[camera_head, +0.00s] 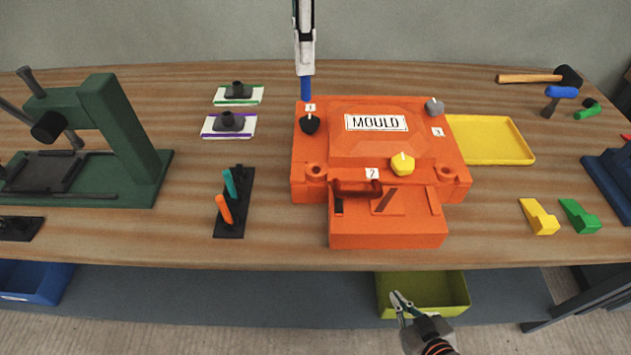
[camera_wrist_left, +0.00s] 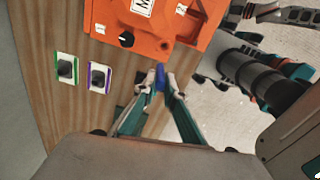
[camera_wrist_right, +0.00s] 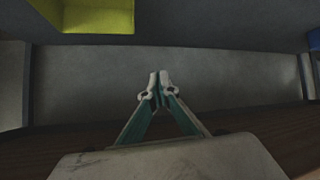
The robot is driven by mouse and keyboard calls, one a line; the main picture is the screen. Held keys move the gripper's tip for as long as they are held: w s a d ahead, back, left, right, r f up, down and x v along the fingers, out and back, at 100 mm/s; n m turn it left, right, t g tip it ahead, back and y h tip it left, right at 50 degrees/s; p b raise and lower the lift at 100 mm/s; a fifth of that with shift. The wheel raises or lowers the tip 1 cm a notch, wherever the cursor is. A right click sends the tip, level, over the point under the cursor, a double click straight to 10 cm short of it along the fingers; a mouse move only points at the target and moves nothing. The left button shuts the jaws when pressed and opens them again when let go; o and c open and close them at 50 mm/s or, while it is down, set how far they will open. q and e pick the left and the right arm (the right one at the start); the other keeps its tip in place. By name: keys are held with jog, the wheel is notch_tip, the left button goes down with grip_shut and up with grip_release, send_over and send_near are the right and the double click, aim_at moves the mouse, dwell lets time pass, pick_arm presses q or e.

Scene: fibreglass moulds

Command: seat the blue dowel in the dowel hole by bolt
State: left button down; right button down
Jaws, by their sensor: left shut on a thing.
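The blue dowel (camera_head: 306,88) points down from my left gripper (camera_head: 305,70), which is shut on its upper part. In the head view it overlaps the back left corner of the orange mould (camera_head: 300,150), near label 1 and a black knob (camera_head: 310,124). In the left wrist view the dowel (camera_wrist_left: 160,77) shows between the fingertips, just off the mould's edge, with a round hole (camera_wrist_left: 164,46) beyond it. The dowel's height above the mould is hard to tell. Another round hole (camera_head: 447,172) is at the mould's front right. My right gripper (camera_head: 402,303) is shut and empty, in front of the table.
A black rack (camera_head: 229,228) holds a teal and an orange dowel left of the mould. A green press (camera_head: 120,140) stands at the far left. A yellow tray (camera_head: 515,145) lies right of the mould. A yellow-green bin (camera_head: 450,292) is below the table edge.

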pick_arm(q)
jog(key=shift+m, duration=0.7)
jog(key=shift+s+d+f+b, duration=0.15)
jog(key=shift+d+f+b, duration=0.2)
jog(key=shift+f, duration=3)
jog(key=shift+s+d+f+b, duration=0.1)
jog(key=shift+d+f+b, duration=0.2)
jog(key=shift+f, duration=3)
jog(key=shift+s+d+f+b, duration=0.2)
jog(key=shift+f+b, duration=0.2)
jog(key=shift+f, duration=2.95)
jog(key=shift+f, duration=0.15)
jog(key=c, duration=2.1)
grip_release()
notch_tip(320, 180, up, 12)
jog(key=shift+r+p, duration=0.2)
jog(key=shift+p, duration=0.2)
